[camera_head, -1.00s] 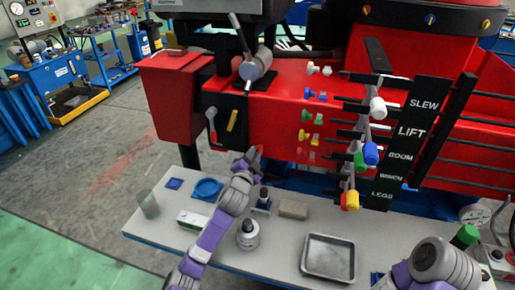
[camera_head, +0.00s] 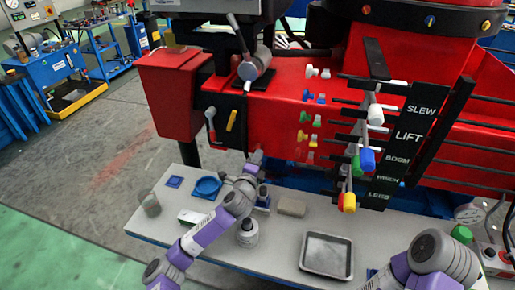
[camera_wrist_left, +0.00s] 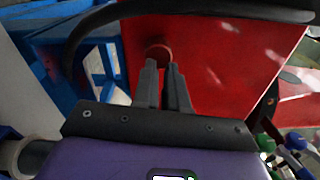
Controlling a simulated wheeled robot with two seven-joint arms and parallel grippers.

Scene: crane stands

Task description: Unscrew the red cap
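The round red cap (camera_wrist_left: 158,52) sits on the red machine panel (camera_wrist_left: 220,55) in the left wrist view, just beyond my fingertips. My left gripper (camera_wrist_left: 162,66) points at it, with a narrow gap between its two fingers and nothing visible between them. Whether the fingertips touch the cap's edge I cannot tell. In the head view my left gripper (camera_head: 256,157) is close to the lower front of the red machine (camera_head: 277,125), where the cap is hidden or too small to make out.
Coloured levers (camera_head: 350,180) stand out to the right. A black hose (camera_wrist_left: 190,8) arches above the gripper.

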